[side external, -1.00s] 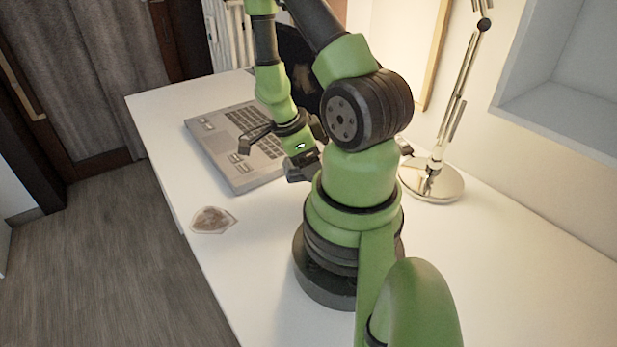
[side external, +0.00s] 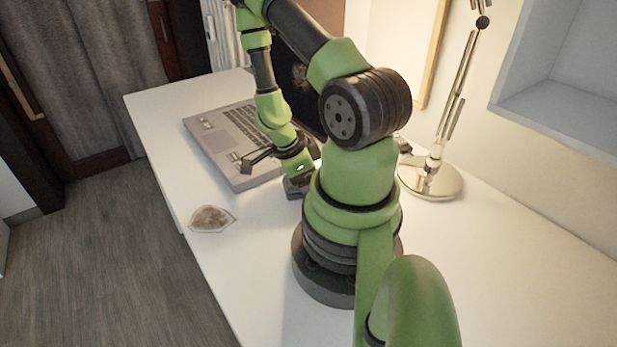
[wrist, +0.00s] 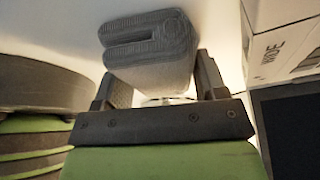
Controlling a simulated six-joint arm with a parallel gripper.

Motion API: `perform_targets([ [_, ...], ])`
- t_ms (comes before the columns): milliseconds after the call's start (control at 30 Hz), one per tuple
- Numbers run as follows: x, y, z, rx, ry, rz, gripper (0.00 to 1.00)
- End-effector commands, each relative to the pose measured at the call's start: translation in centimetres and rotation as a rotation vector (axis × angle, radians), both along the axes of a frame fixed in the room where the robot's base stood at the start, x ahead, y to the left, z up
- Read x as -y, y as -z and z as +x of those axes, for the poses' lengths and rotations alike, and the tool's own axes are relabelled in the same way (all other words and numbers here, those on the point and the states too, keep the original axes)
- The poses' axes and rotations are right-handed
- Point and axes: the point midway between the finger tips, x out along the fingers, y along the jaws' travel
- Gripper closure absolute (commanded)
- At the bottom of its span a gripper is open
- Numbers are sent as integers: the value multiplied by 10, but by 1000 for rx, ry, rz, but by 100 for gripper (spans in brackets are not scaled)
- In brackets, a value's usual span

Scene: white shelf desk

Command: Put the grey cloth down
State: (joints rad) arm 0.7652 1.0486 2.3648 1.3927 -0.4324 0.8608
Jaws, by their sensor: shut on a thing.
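The grey cloth (wrist: 148,48) is a folded, ribbed bundle in the wrist view. My gripper (wrist: 160,78) is shut on it, with one finger on each side. In the side view my gripper (side external: 298,187) points down, low over the white desk (side external: 250,235), between the laptop and my base. The cloth cannot be made out clearly there. Whether it touches the desk I cannot tell.
An open laptop (side external: 215,145) lies left of my gripper. A brown-and-white flat piece (side external: 212,219) lies near the desk's left edge. A lamp (side external: 432,180) stands to the right. A white box with print (wrist: 285,45) shows in the wrist view.

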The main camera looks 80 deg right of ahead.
Motion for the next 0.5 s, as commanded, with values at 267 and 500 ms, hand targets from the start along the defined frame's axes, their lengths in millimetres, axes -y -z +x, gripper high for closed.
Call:
perform_targets([
  [267, 1, 6, 1, 1, -2, 1, 9],
  [500, 0, 5, 1, 4, -1, 4, 9],
])
